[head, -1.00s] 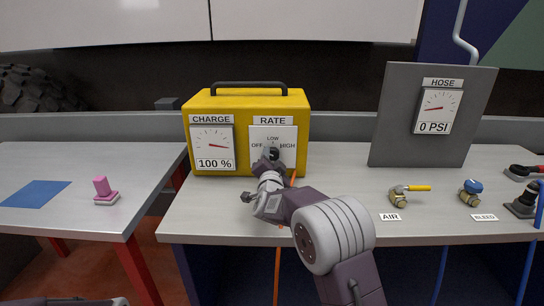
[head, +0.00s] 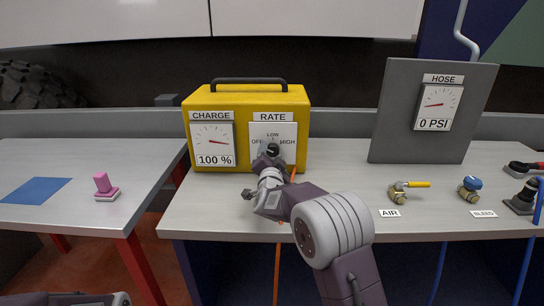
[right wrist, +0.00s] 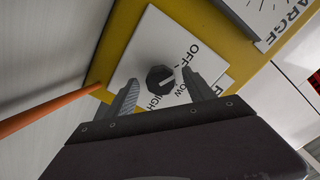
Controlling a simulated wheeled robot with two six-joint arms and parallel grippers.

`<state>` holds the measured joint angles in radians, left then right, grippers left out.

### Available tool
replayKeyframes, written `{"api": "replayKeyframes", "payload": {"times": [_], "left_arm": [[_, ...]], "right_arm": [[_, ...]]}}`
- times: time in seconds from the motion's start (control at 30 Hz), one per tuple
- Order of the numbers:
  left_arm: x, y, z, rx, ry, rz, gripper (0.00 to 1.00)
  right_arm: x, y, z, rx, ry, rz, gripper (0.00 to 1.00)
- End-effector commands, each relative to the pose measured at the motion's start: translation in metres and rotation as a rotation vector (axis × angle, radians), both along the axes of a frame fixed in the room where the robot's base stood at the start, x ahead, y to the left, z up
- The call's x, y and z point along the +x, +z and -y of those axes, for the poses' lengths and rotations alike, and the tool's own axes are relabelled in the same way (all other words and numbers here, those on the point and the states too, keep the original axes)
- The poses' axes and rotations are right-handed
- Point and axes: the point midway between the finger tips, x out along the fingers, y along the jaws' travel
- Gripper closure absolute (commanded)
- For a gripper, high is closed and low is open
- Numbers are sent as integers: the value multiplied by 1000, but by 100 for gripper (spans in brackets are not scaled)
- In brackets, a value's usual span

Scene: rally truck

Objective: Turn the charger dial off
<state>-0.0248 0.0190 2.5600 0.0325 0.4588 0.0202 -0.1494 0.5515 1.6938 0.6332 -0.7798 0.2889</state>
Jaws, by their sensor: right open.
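The yellow charger box (head: 246,103) stands on the bench, its CHARGE gauge (head: 212,143) reading 100 %. The black dial (head: 273,148) sits on the white RATE plate (head: 287,131) with OFF, LOW and HIGH marks. The right wrist view shows the dial (right wrist: 160,78) with a pale pointer mark, apparently toward the LOW side. My right gripper (right wrist: 159,80) is open, its fingers on either side of the dial in the picture; I cannot tell whether they touch it. In the head view my right gripper (head: 269,162) hides the dial's lower part. My left gripper is not visible.
An orange cable (head: 277,265) hangs below the charger, close to my right arm. To the right are a grey HOSE gauge panel (head: 397,120), a yellow-handled AIR valve (head: 400,192) and a blue BLEED valve (head: 470,188). A pink item (head: 104,186) and blue mat (head: 35,191) lie on the left bench.

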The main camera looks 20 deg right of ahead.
Motion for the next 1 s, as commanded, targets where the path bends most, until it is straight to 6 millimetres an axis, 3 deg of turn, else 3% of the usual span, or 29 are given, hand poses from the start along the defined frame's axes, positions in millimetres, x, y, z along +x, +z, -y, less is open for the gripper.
{"api": "replayKeyframes", "payload": {"times": [0.17, 0.5, 1.0], "left_arm": [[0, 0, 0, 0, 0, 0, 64], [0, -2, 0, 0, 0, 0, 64], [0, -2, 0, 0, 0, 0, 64]], "right_arm": [[-17, 1, -6, 0, 2, -1, 38], [-79, 0, -24, 0, 1, 0, 38], [-87, 0, -25, 0, 1, -1, 38]]}}
